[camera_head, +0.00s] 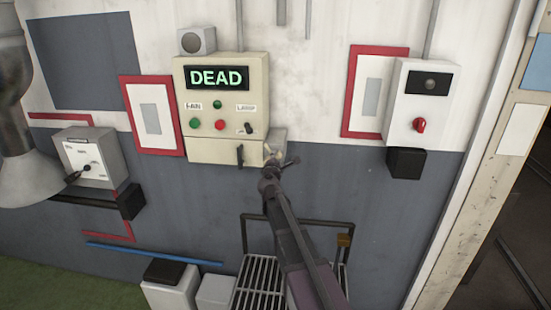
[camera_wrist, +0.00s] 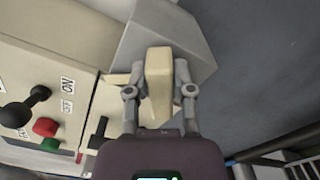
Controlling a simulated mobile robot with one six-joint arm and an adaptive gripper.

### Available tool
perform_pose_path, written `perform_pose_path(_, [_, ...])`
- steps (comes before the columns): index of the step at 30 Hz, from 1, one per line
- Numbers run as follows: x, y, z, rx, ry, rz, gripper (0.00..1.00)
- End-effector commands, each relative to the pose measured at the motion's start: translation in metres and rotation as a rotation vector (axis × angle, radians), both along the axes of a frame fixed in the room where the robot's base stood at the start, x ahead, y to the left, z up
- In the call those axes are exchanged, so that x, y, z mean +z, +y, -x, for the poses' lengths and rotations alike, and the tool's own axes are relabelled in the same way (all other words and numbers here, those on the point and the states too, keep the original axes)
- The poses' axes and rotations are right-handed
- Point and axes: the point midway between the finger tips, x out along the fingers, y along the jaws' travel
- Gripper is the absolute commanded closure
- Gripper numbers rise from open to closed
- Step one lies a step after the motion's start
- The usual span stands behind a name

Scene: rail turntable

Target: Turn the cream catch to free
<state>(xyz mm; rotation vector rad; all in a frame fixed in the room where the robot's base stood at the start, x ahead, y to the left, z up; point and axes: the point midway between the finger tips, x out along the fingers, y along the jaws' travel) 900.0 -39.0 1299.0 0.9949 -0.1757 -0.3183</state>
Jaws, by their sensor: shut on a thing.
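The cream catch (camera_wrist: 157,72) is a pale upright bar in the wrist view, standing in front of a grey housing (camera_wrist: 205,50). My gripper (camera_wrist: 159,88) has a finger on each side of it and is shut on it. In the head view my gripper (camera_head: 270,165) is at the lower right corner of the cream control panel (camera_head: 225,150). The catch is mostly hidden there by my gripper. Any free mark for the catch cannot be read in these views.
The panel's lit display (camera_head: 216,78) reads DEAD. A black lever (camera_head: 240,155) sits just left of my gripper. A grey switch box (camera_head: 90,155) is at far left, and a white box with a red knob (camera_head: 420,125) is at right. A dark railing (camera_head: 320,223) stands below.

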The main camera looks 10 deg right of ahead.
Motion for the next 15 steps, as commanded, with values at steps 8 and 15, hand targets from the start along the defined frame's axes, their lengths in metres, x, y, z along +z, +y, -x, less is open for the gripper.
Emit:
perform_pose_path(8, [-0.0047, -0.0019, -0.0003, 0.001, -0.088, -0.243, 1.00])
perform_pose_path(15, [-0.0075, -0.0025, -0.0002, 0.001, -0.151, -0.417, 1.00])
